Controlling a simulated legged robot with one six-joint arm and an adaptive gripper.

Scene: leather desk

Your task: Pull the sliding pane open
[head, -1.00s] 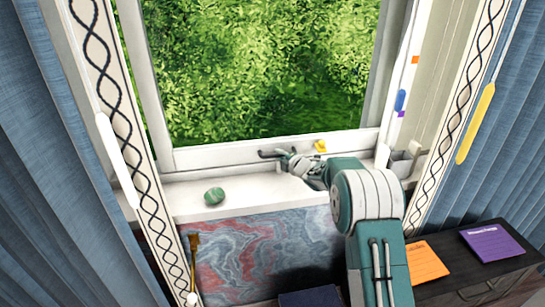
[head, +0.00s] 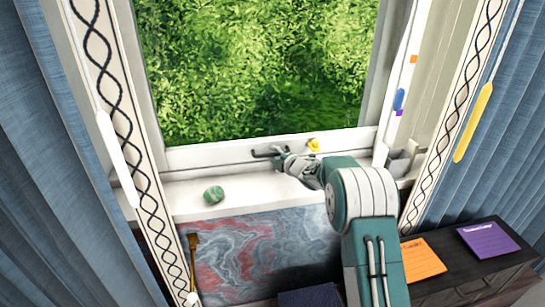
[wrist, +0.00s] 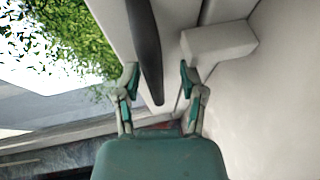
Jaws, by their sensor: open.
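The sliding pane (head: 225,155) is a white-framed window pane with green foliage behind its glass. A dark bar handle (head: 264,153) sits on its lower rail, and it also shows in the wrist view (wrist: 148,50). My gripper (head: 284,158) is at the handle's right end, just above the sill. In the wrist view my gripper (wrist: 159,78) is open, with the dark bar running between its two teal fingertips. The bar looks closer to the left fingertip, and I cannot tell if they touch. The head view hides part of the handle behind my gripper.
A yellow object (head: 313,145) is at the lower rail, just behind my arm. A green striped ball (head: 213,195) rests on the white sill (head: 180,205). Curtains stand at both sides. A dark cabinet (head: 480,267) at lower right bears orange and purple notes.

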